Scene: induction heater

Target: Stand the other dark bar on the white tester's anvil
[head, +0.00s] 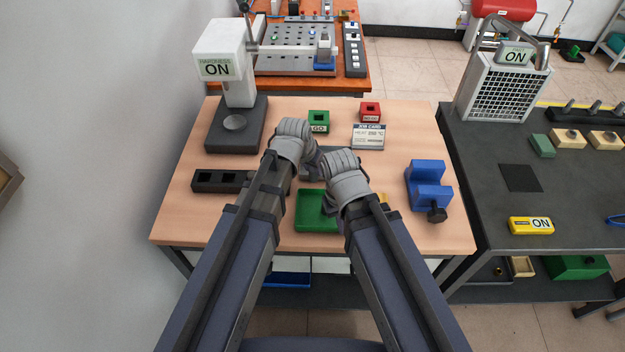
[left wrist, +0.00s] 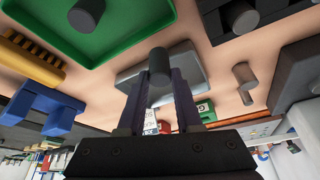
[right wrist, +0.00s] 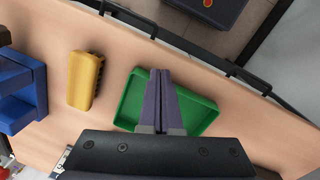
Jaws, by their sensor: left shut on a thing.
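The white tester (head: 223,60) stands at the table's back left, its round anvil (head: 235,122) bare on a dark base (head: 226,141). My left gripper (head: 294,133) is right of it, fingertips hidden in the head view. In the left wrist view it is shut on a dark bar (left wrist: 159,62), above a grey plate (left wrist: 135,76). My right gripper (right wrist: 160,75) is shut, nothing visible between its fingers, above the green tray (right wrist: 205,118). A dark round-ended piece (left wrist: 86,14) shows against that tray in the left wrist view; I cannot tell whether it lies inside.
A black holder block (head: 210,180) lies at left. A blue fixture (head: 428,180) is at right. A yellow piece (right wrist: 85,80) lies beside the tray.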

